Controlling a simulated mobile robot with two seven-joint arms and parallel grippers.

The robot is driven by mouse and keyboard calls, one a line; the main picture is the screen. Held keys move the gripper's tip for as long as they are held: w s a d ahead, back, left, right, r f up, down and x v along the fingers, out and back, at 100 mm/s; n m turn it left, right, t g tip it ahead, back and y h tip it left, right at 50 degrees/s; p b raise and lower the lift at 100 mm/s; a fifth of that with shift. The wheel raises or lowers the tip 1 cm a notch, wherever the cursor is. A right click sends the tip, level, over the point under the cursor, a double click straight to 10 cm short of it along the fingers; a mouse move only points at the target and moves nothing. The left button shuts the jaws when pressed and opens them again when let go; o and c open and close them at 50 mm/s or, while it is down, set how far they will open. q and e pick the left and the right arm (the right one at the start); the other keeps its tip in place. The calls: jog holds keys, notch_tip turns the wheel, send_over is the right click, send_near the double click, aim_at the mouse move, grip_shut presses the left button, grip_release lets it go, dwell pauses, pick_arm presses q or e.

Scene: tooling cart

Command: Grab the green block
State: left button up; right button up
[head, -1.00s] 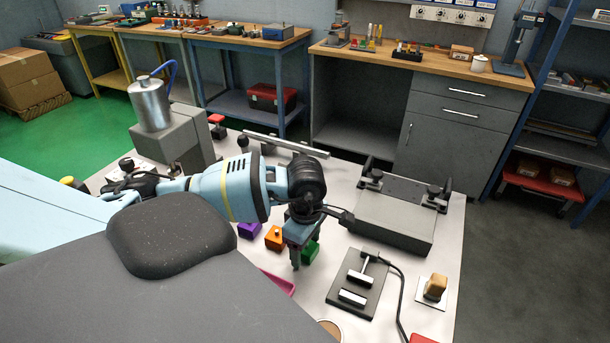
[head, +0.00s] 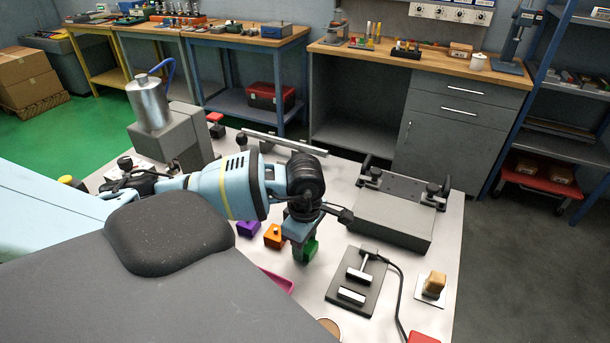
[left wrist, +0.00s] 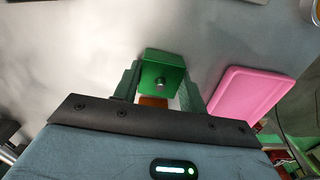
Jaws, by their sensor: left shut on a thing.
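The green block (head: 311,248) is partly hidden behind my left gripper (head: 304,254) in the head view. In the left wrist view the green block (left wrist: 163,70) sits between the two fingers of my left gripper (left wrist: 160,86), with a small round knob on its near face. My left gripper is shut on it. I cannot tell whether the block touches the cart top. My right gripper is not in view.
An orange block (head: 274,236) and a purple block (head: 248,228) stand just left of the gripper. A pink tray (left wrist: 248,97) lies close by. A dark plate with handles (head: 356,281) and a grey fixture (head: 392,222) are to the right.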

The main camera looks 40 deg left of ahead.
pick_arm(q)
jog(key=shift+r, duration=0.7)
jog(key=shift+s+a+r, duration=0.1)
jog(key=shift+r, duration=0.85)
jog(key=s+a, duration=0.2)
jog(key=s, duration=0.2)
jog(key=s+a+r, duration=0.1)
jog(key=s, duration=0.2)
jog(key=s+a+b, duration=0.1)
jog(key=s+a, duration=0.1)
jog(key=s, duration=0.2)
jog(key=shift+s+a+r, duration=0.15)
jog(key=shift+s+a, duration=0.15)
jog(key=shift+s, duration=0.05)
jog(key=shift+s+a+r, duration=0.1)
jog(key=shift+s+a, duration=0.1)
jog(key=shift+s, duration=0.3)
jog(key=shift+s+a, duration=0.2)
jog(key=shift+s, duration=0.25)
jog(key=shift+s+a, duration=0.15)
jog(key=shift+s, duration=0.15)
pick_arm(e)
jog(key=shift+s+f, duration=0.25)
